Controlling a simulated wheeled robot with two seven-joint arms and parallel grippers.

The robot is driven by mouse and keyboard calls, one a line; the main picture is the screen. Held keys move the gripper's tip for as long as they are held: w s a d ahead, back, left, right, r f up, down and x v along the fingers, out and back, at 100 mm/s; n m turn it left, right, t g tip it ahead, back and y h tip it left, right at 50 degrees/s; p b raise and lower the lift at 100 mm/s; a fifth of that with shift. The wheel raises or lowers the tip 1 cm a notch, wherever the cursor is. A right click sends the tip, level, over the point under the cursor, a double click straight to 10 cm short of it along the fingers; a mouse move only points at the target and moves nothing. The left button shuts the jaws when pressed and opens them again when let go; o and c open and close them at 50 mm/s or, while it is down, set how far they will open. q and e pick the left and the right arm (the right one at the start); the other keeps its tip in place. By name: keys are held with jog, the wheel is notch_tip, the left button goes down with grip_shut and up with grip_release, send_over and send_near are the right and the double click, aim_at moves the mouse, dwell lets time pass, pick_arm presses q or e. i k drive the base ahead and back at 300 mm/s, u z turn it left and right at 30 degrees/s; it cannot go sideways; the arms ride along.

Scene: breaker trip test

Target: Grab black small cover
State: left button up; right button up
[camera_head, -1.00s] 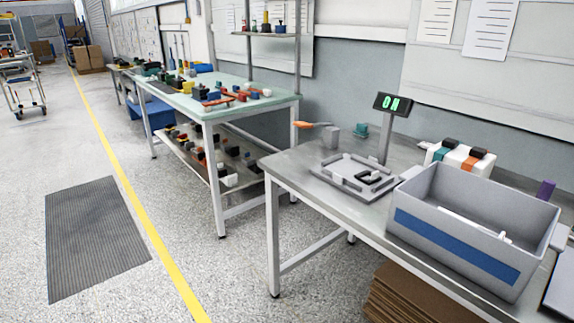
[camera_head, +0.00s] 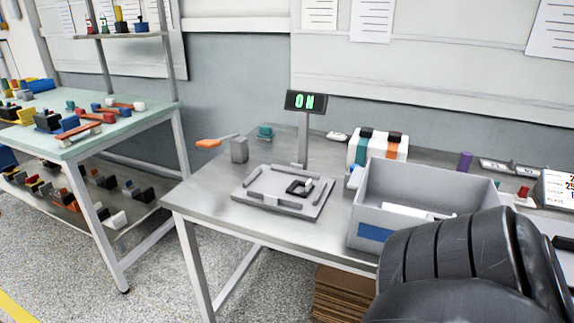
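A small black part (camera_head: 298,188) lies on the grey fixture plate (camera_head: 262,204) on the metal table, with a small light piece at its right side. It may be the black small cover; I cannot tell for sure. Black pieces (camera_head: 394,138) also sit on top of the white blocks with teal and orange bands (camera_head: 377,148) behind the bin. A black part of my own arm fills the lower right corner and hides the bin's front right. Neither gripper shows.
A grey bin (camera_head: 425,183) with white items inside stands right of the fixture. A display post (camera_head: 306,102) reading ON rises behind the plate. An orange-handled lever (camera_head: 209,143) is at the back left. A green-topped table (camera_head: 75,125) stands at left. The metal table's front left is bare.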

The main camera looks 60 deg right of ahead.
aim_at(310, 188)
jog(key=z, duration=0.65)
jog(key=i, duration=0.8)
jog(key=z, duration=0.9)
